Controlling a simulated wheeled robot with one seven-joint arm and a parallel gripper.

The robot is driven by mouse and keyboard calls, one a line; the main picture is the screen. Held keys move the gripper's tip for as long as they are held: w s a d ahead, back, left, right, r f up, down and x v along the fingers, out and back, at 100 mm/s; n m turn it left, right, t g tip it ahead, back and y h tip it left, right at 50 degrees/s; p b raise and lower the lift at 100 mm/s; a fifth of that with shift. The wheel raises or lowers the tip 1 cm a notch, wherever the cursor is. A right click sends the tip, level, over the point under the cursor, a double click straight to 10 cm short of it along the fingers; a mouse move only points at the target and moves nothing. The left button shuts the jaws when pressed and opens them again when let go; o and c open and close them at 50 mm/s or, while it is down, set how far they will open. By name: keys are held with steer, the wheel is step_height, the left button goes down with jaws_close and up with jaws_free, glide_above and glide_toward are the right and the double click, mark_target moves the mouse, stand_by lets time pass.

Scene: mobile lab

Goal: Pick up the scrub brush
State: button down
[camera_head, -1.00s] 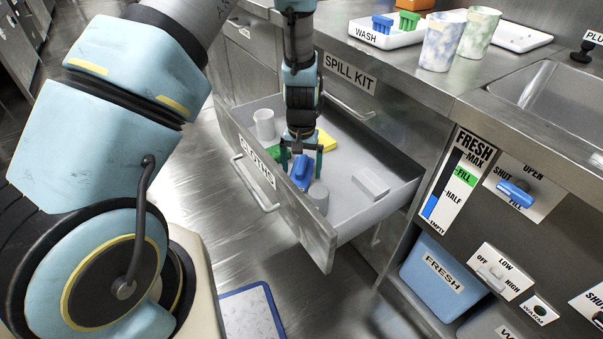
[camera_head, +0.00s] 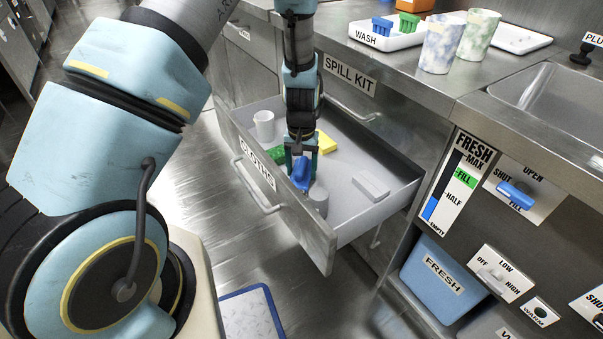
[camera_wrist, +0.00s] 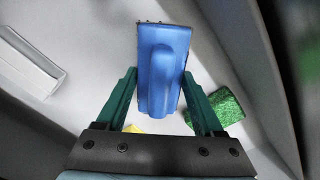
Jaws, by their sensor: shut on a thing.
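The scrub brush (camera_wrist: 164,68) is a blue block with a raised grip along its top and dark bristle tips at one edge. In the head view it (camera_head: 301,172) is in the open drawer (camera_head: 345,222), near the front panel. My gripper (camera_head: 301,170) reaches down into the drawer from above. In the wrist view its two green fingers (camera_wrist: 160,82) stand on either side of the brush and are shut on it. Whether the brush touches the drawer floor cannot be told.
Around the brush in the drawer are a green sponge (camera_head: 277,154), a yellow item (camera_head: 326,143), a white cup (camera_head: 264,125), a grey cylinder (camera_head: 319,199) and a pale block (camera_head: 372,185). The drawer's front panel (camera_head: 270,195) stands close by. The counter (camera_head: 410,75) is above right.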

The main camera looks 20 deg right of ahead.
mark_target(302, 164)
step_height(302, 164, up, 10)
steer(key=shift+r+p, duration=0.1)
steer(key=shift+p, duration=0.6)
